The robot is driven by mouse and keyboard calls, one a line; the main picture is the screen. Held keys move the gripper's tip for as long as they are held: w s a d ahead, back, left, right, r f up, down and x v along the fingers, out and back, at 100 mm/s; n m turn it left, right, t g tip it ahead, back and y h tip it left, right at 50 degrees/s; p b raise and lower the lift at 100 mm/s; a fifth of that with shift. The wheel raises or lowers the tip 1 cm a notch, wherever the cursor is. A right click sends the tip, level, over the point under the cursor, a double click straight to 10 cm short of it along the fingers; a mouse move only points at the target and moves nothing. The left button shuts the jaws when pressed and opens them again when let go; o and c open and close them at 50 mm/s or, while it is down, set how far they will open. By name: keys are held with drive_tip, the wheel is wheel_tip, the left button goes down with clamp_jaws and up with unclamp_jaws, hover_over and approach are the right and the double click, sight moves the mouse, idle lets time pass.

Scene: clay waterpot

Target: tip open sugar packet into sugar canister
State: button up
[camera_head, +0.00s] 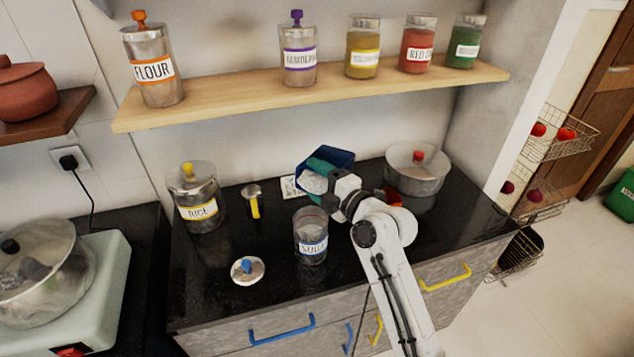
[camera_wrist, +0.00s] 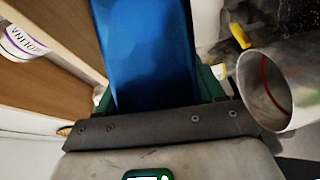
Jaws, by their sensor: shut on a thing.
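The blue sugar packet (camera_head: 340,156) is held up above the counter, tilted, behind and above the sugar canister. It also fills the upper middle of the wrist view (camera_wrist: 148,50). My gripper (camera_head: 324,165) is shut on it, with green fingers at its sides. A pale patch shows at its left end; I cannot tell if that is sugar. The sugar canister (camera_head: 311,240) is a clear upright jar with a blue-lettered label, standing without a lid on the black counter. Its contents are unclear. A lid with a blue knob (camera_head: 247,269) lies on the counter to its left.
A rice canister (camera_head: 200,205) and a yellow-handled scoop (camera_head: 254,205) stand left. A lidded pot (camera_head: 416,172) stands right. A shelf (camera_head: 220,98) with several canisters runs above the packet. A metallic cylinder (camera_wrist: 262,90) shows right in the wrist view.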

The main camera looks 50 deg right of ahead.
drive_tip(key=shift+a+f+n+t+b, duration=0.25)
drive_tip(key=shift+n+b, duration=0.45)
drive_tip(key=shift+b, duration=1.5)
drive_tip(key=shift+s+a+r+n+t+b, duration=0.1)
drive_tip(key=shift+n+t+b, duration=0.3)
drive_tip(key=shift+b, duration=1.25)
drive_tip(key=shift+s+a+r+n+t+b, duration=0.1)
drive_tip(key=shift+n+b, duration=0.5)
drive_tip(key=shift+b, duration=1.05)
idle(2.5)
